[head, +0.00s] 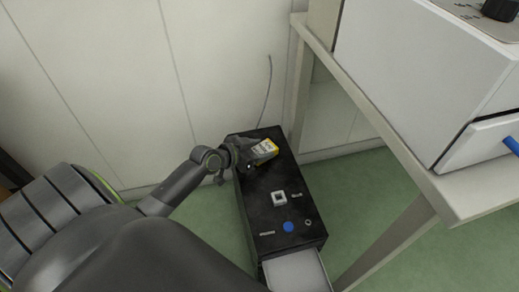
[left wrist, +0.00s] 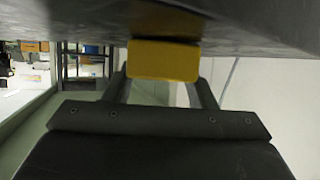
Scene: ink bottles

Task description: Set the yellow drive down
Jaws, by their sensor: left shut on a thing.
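The yellow drive (head: 264,150) is a small block with a pale label, at the far end of the top of a black box (head: 262,187). My left gripper (head: 249,152) is shut on it, coming in from the left. In the left wrist view the yellow drive (left wrist: 164,60) sits between the two fingers (left wrist: 163,88), close against a dark grey surface. I cannot tell whether the drive touches the box top. My right gripper is not in view.
The box top also holds a white square piece (head: 279,198), a blue disc (head: 288,226) and several small parts. A pale drawer or tray (head: 297,272) sticks out at its near end. A white table (head: 470,190) with a white cabinet (head: 420,70) stands at right.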

